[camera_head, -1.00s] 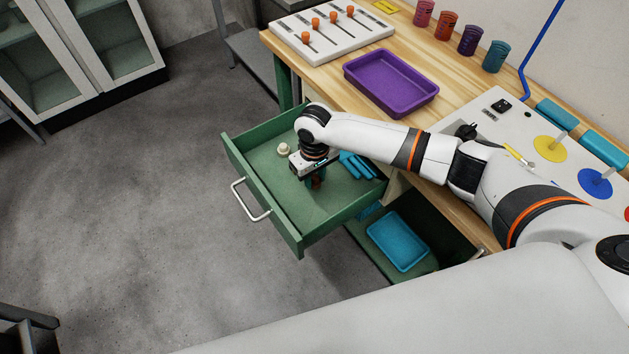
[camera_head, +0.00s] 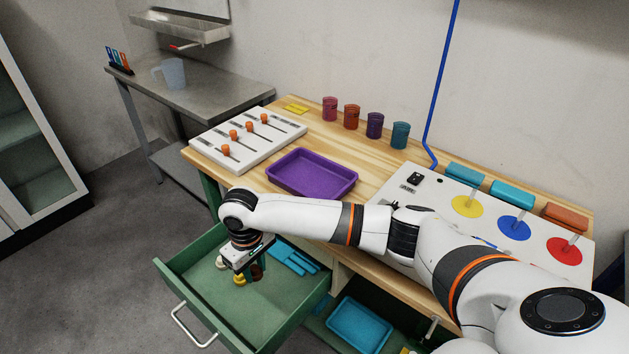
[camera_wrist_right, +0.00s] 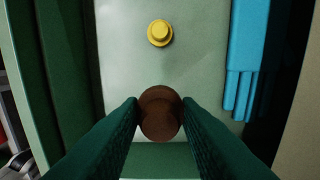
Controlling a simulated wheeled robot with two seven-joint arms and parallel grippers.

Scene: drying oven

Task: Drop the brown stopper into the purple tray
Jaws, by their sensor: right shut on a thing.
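The brown stopper (camera_wrist_right: 160,113) is held between the two dark green fingers of my right gripper (camera_wrist_right: 161,115) in the right wrist view. In the head view, my right gripper (camera_head: 256,270) points down into the open green drawer (camera_head: 285,303), with the brown stopper (camera_head: 257,272) partly visible at its fingertips. I cannot tell how far the stopper is above the drawer floor. The purple tray (camera_head: 312,176) lies empty on the wooden table, behind my right forearm. My left gripper is not in view.
A yellow stopper (camera_wrist_right: 160,33) and blue pieces (camera_head: 293,258) lie in the drawer. A white slider panel (camera_head: 247,139) stands left of the tray. Several coloured cups (camera_head: 374,125) stand behind it. A control panel (camera_head: 480,207) is to the right. A blue tray (camera_head: 359,327) sits below.

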